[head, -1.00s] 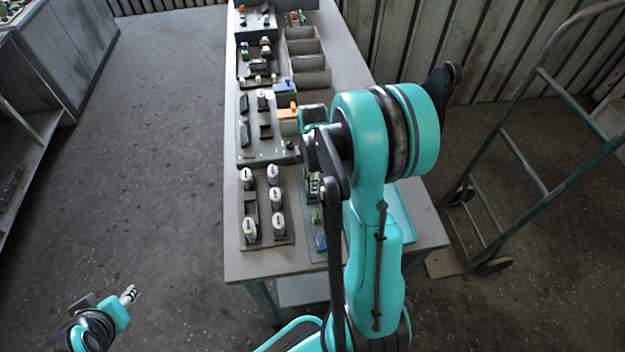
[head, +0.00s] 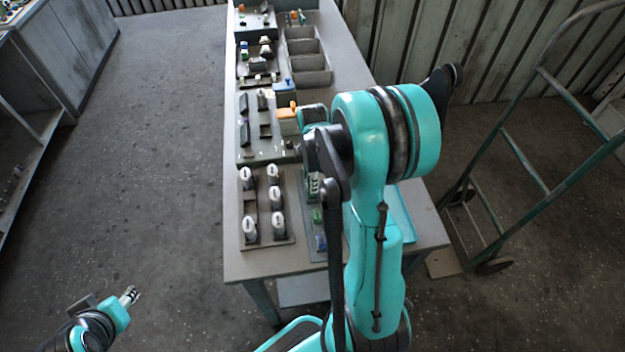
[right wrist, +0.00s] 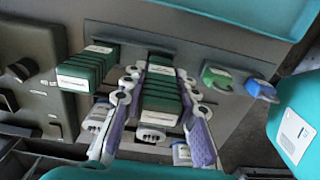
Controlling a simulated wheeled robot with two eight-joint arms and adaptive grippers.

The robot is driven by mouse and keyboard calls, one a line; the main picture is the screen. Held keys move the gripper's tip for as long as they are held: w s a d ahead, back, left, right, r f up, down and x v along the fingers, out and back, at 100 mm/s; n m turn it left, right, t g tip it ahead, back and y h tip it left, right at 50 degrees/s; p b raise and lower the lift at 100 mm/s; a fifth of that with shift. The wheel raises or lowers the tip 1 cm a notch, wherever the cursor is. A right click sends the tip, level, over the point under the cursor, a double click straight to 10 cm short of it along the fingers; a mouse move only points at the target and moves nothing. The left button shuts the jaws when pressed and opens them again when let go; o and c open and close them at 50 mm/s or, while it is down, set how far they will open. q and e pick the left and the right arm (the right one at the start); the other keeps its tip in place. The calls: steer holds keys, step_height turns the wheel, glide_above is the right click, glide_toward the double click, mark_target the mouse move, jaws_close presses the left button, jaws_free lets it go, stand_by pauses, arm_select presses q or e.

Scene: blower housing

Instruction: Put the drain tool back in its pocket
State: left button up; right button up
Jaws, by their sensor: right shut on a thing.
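In the right wrist view my right gripper (right wrist: 160,112) is shut on a green ribbed block with a white label, which I take for the drain tool (right wrist: 164,92). Its fingers with purple pads lie along both sides of the block. A dark recess (right wrist: 158,58) shows at the block's far end; I cannot tell whether the block is clear of the tray (right wrist: 205,50) or partly in it. In the head view my right arm mostly covers this place. My left gripper (head: 130,295) is over the floor at lower left, away from the table, too small to judge.
A similar green labelled block (right wrist: 86,74) stands left of the held one. A green tag (right wrist: 216,77) and a blue tag (right wrist: 262,89) are to the right. White-capped items (head: 249,226) stand in a neighbouring tray. A hand truck (head: 520,150) stands right of the table (head: 238,262).

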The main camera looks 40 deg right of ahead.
steer(key=shift+f+b, duration=1.2)
steer(key=shift+f, duration=0.1)
steer(key=o, duration=1)
steer(key=shift+r, duration=0.1)
step_height(320, 180, up, 12)
steer(key=s+a+f+m+t+b, duration=0.1)
steer(key=s+a+m+t+b, duration=0.1)
steer(key=a+m, duration=0.2)
steer(key=s+a+f+m+t+b, duration=0.1)
steer(key=s+a+m+t+b, duration=0.1)
steer(key=a, duration=0.6)
steer(key=s+a+f+m+t+b, duration=0.1)
steer(key=s+a+m+t+b, duration=0.1)
steer(key=a+m, duration=0.4)
steer(key=shift+s+a+f+t, duration=0.25)
steer(key=shift+s+a+t, duration=0.05)
steer(key=shift+s+t, duration=0.35)
